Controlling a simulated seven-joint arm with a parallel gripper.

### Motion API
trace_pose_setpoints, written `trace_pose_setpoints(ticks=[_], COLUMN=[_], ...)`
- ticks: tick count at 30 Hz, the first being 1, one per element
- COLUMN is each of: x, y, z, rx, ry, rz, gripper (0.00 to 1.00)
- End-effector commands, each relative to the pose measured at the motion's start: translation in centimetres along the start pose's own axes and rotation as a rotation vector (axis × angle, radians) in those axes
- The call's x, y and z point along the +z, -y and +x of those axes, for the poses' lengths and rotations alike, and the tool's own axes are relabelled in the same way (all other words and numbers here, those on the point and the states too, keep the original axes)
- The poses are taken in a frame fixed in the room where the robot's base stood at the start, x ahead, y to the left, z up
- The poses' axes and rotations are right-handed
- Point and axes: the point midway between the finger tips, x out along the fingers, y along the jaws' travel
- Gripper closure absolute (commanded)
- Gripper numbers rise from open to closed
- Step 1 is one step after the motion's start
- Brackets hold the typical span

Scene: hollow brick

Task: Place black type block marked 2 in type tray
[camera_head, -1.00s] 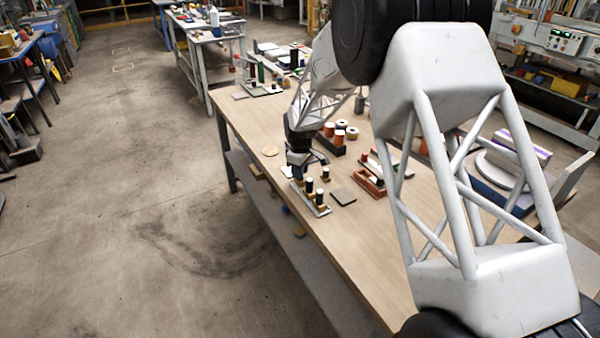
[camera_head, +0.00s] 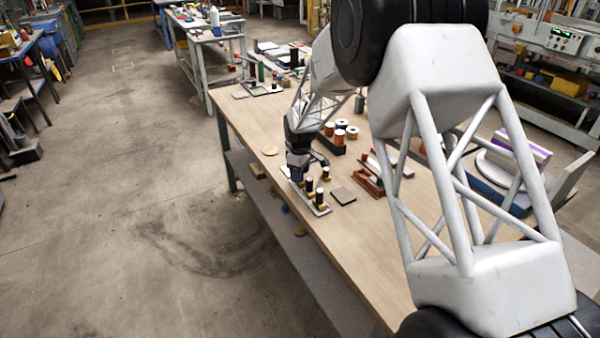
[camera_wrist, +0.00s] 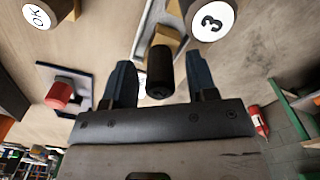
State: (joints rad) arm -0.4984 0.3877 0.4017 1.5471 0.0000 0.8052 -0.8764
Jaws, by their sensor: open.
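My gripper (camera_head: 302,177) is low at the near-left edge of the wooden table, at the far end of a pale rack (camera_head: 322,211). In the wrist view its two fingers (camera_wrist: 161,88) are open, one on each side of a black cylindrical block (camera_wrist: 160,70). Its marking is not readable, so I cannot tell if it is the 2. A black block with a white top marked 3 (camera_wrist: 212,18) stands beside it. A white top marked OK (camera_wrist: 38,15) shows at upper left. A reddish-brown tray (camera_head: 371,188) lies right of the rack; I cannot tell which is the type tray.
Red and orange spools (camera_head: 341,125) stand in a dark holder behind. The table's front portion is clear.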

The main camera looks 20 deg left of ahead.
Motion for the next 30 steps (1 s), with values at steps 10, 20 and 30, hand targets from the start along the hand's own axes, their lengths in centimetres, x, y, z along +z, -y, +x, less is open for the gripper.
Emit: trace_pose_setpoints(ticks=[10,20,30], x=[0.0,0.0,0.0], y=[0.0,0.0,0.0], z=[-1.9,-6.8,-11.3], rx=[0.001,0.001,0.001], ry=[-0.001,-0.001,-0.001], rz=[0.000,0.000,0.000], gripper=[0.48,0.48,0.48])
